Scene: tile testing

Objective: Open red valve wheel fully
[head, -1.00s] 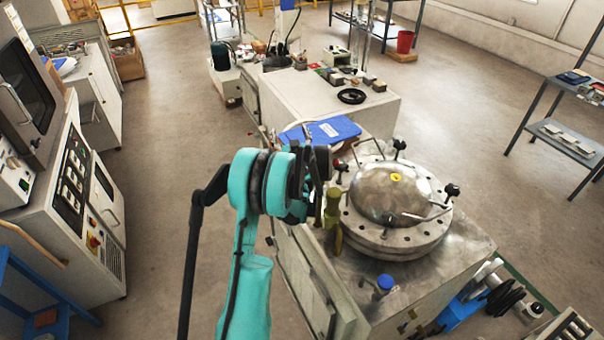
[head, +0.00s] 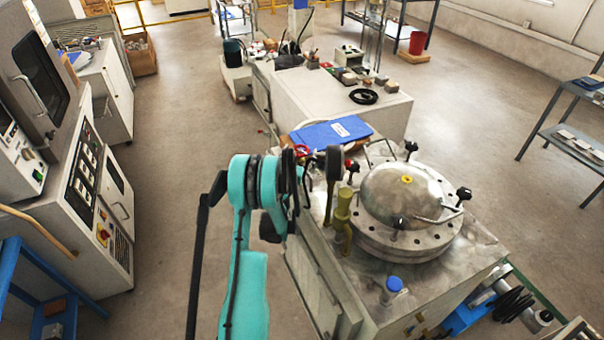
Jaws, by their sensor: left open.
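A thin red ring (head: 301,151), which looks like the red valve wheel, shows just behind my left gripper, at the left edge of the steel bench. The gripper hides part of it. My left gripper (head: 318,172) is open, its dark fingers spread beside the ring; I cannot tell whether they touch it. A brass-coloured valve-like fitting (head: 343,207) stands upright just right of and below the gripper. My right gripper is not in view.
A domed steel vessel (head: 394,192) with a bolted flange and black knobs stands close to the right. A small red knob (head: 350,164) is at its left. A blue-capped fitting (head: 394,285) is at the bench's front.

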